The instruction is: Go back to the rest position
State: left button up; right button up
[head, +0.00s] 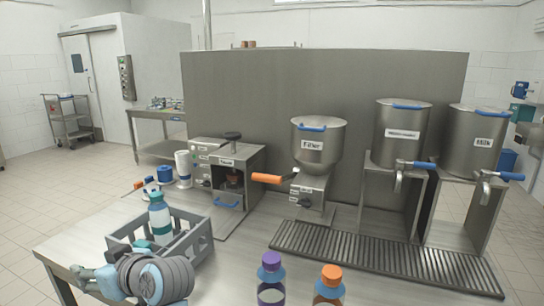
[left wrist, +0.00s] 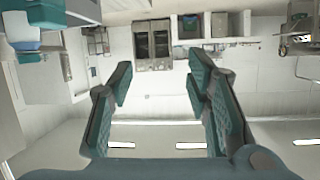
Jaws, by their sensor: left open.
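My left gripper (head: 88,276) is at the lower left of the head view, in front of the grey crate, with its wrist and arm coming in at the bottom. In the left wrist view its two teal-padded fingers (left wrist: 160,85) stand wide apart with nothing between them. Beyond them the far room shows, tilted. My right gripper is not in view.
A grey crate (head: 199,238) holding a teal-capped bottle (head: 160,218) stands close behind the left gripper. A purple-capped bottle (head: 271,280) and an orange-capped bottle (head: 329,285) stand at the front. The filler machine (head: 318,150), metal tanks (head: 402,135) and drip grate (head: 385,262) lie behind.

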pick_arm(q)
jog(key=s+d+f+m+t+h, duration=0.1)
jog(key=s+d+f+m+h, duration=0.2)
jog(key=f, duration=0.7)
jog(key=s+f+m+h, duration=0.2)
jog(key=f+m, duration=0.3)
jog(key=f, duration=0.4)
jog(key=s+d+f+m+g+h, duration=0.1)
jog(key=s+d+f+m+h, duration=0.1)
jog(key=s+d+f, duration=0.3)
jog(key=s+d+f+m+g+h, duration=0.1)
jog(key=s+d+f+m+h, duration=0.2)
jog(key=s, duration=0.4)
jog(key=s+d+f+m+h, duration=0.1)
jog(key=s+d+f+h, duration=0.1)
jog(key=s+f, duration=0.35)
jog(key=s+a+f+g, duration=0.1)
jog(key=s+f, duration=0.1)
jog(key=f, duration=0.8)
jog(key=s+a+f+g, duration=0.1)
jog(key=f, duration=1)
jog(key=s+f, duration=0.9)
jog(key=s, duration=0.3)
jog(key=shift+s+a+f+n+g, duration=0.15)
jog(key=shift+s+a+n+g, duration=0.15)
jog(key=shift+g, duration=0.1)
